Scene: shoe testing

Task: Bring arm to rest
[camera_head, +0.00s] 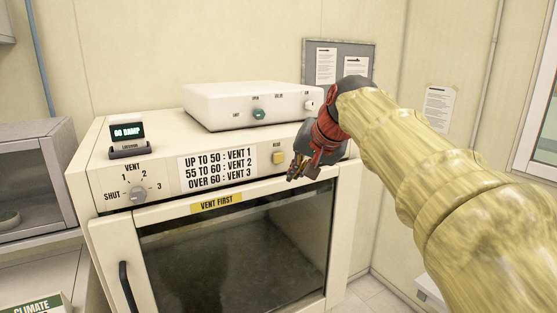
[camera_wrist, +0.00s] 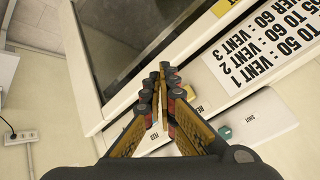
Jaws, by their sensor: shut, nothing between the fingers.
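My gripper (camera_head: 296,172) is shut and empty, at the end of my yellow-sleeved arm, which reaches in from the right. It is in front of the right part of the cream test cabinet's (camera_head: 105,185) front panel, near the yellow button (camera_head: 279,158). I cannot tell whether it touches the panel. In the wrist view the fingertips of my gripper (camera_wrist: 164,68) meet, with the cabinet's dark window (camera_wrist: 115,30) beyond them.
A white box (camera_head: 225,103) with a green knob (camera_head: 259,114) sits on the cabinet. A small display (camera_head: 127,131) reads "60 DAMP". The vent dial (camera_head: 138,194) is at left. A grey open box (camera_head: 35,175) stands further left. Wall boards hang behind my arm.

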